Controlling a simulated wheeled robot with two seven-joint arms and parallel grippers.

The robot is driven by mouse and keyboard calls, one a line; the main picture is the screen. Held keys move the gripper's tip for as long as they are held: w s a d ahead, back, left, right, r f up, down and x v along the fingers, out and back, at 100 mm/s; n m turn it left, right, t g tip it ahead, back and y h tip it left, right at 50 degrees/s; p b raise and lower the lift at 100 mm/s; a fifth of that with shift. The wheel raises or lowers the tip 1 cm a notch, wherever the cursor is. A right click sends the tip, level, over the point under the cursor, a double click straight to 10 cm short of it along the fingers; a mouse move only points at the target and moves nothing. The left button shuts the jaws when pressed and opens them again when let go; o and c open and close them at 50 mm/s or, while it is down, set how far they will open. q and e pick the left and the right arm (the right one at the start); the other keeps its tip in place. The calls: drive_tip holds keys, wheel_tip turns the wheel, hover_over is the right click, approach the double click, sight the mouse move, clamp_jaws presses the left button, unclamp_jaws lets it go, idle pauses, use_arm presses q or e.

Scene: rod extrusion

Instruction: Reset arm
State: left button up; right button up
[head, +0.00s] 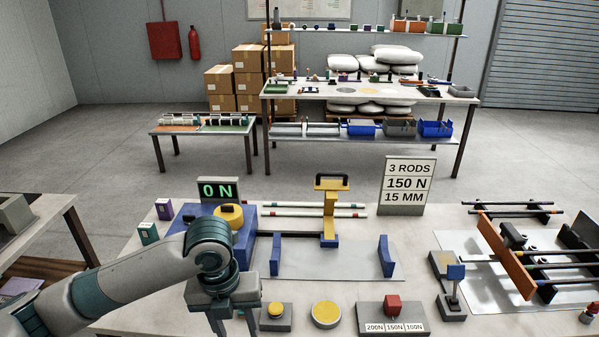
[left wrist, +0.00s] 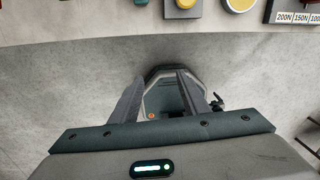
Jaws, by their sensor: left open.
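My left arm comes in from the left in the head view, and its gripper (head: 232,318) points down over the table's front edge, left of the yellow button box. In the left wrist view my left gripper (left wrist: 160,88) is open, with two grey fingers apart and nothing between them. Below it are the grey floor and part of my own base. My right gripper is not in view.
The table (head: 345,290) holds a yellow button box (head: 275,312), a yellow disc (head: 326,314), a red selector (head: 393,306), a blue press (head: 255,233) with a "0 N" display (head: 217,190), and a sign (head: 408,185). A rod rack (head: 515,250) stands at right.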

use_arm(q)
drive_tip(key=s+d+f+n+t+h, duration=0.1)
drive_tip(key=s+d+f+n+h, duration=0.1)
drive_tip(key=s+d+f+n, duration=0.45)
drive_tip(key=s+d+f+n+t+h, duration=0.15)
drive_tip(key=f+n, duration=0.25)
drive_tip(key=n, duration=0.5)
drive_tip(key=s+a+f+n+y, duration=0.2)
drive_tip(key=s+a+f+n, duration=0.2)
drive_tip(key=s+a+n, duration=0.45)
drive_tip(key=s+a+f+n+y, duration=0.2)
drive_tip(key=s+a+f+n, duration=0.3)
drive_tip(key=s+a+n, duration=0.4)
drive_tip(key=s+f+x, duration=0.1)
drive_tip(key=s+x, duration=0.2)
drive_tip(key=x, duration=1)
drive_tip(key=s+a+f+x, duration=0.1)
drive_tip(key=s+x, duration=0.2)
drive_tip(key=x, duration=1.1)
drive_tip(key=s+a+f+g, duration=0.1)
drive_tip(key=s+a+f, duration=0.2)
drive_tip(key=s+f, duration=1.4)
drive_tip(key=shift+s+f+g, duration=0.25)
drive_tip(key=shift+s+g, duration=0.1)
drive_tip(key=shift+s, duration=0.05)
